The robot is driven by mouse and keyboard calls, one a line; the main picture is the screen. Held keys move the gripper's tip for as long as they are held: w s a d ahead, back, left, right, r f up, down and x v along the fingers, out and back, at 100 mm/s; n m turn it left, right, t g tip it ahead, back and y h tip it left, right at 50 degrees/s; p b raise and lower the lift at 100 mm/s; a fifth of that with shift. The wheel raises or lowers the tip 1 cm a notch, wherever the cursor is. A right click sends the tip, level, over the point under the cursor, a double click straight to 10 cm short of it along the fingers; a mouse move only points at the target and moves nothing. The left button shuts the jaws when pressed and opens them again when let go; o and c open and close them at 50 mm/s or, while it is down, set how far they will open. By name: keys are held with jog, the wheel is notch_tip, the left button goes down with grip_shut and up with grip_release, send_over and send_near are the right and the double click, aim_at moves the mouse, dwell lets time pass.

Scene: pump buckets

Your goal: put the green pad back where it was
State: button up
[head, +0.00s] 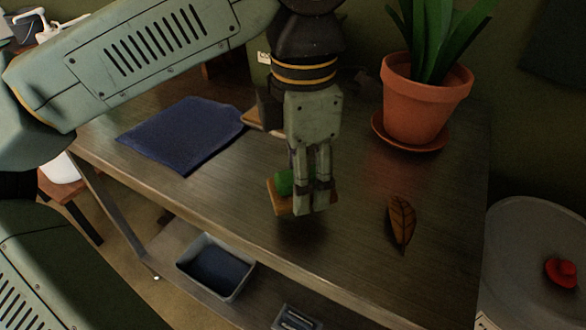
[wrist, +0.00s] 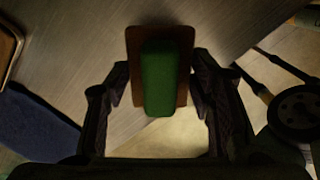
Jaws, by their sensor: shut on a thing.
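The green pad (wrist: 159,78) is a long green block on a thin brown wooden backing. In the wrist view it lies between my two fingers, with its far end pointing away from me. In the head view the green pad (head: 284,182) shows beside and partly behind my fingers, above the wooden table near its front edge. My gripper (head: 312,205) points down and is shut on the green pad; it also shows in the wrist view (wrist: 158,90). The finger contact is partly hidden in shadow.
A dark blue cloth (head: 185,133) lies left on the table (head: 350,240). A brown tray edge (head: 262,120) shows behind my gripper. A potted plant (head: 425,105) stands at the back right, and a dry leaf (head: 401,222) lies right. A grey bin (head: 215,268) sits on the lower shelf.

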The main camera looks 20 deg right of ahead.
jog(key=w, duration=0.2)
jog(key=shift+w, duration=0.35)
jog(key=f, duration=0.1)
jog(key=f+p, duration=0.1)
jog(key=f, duration=0.1)
jog(key=shift+w+f, duration=0.1)
jog(key=shift+w, duration=0.25)
jog(key=shift+f, duration=0.3)
jog(key=shift+f, duration=0.2)
jog(key=o, duration=1.2)
notch_tip(320, 180, up, 12)
jog(key=shift+r, duration=0.2)
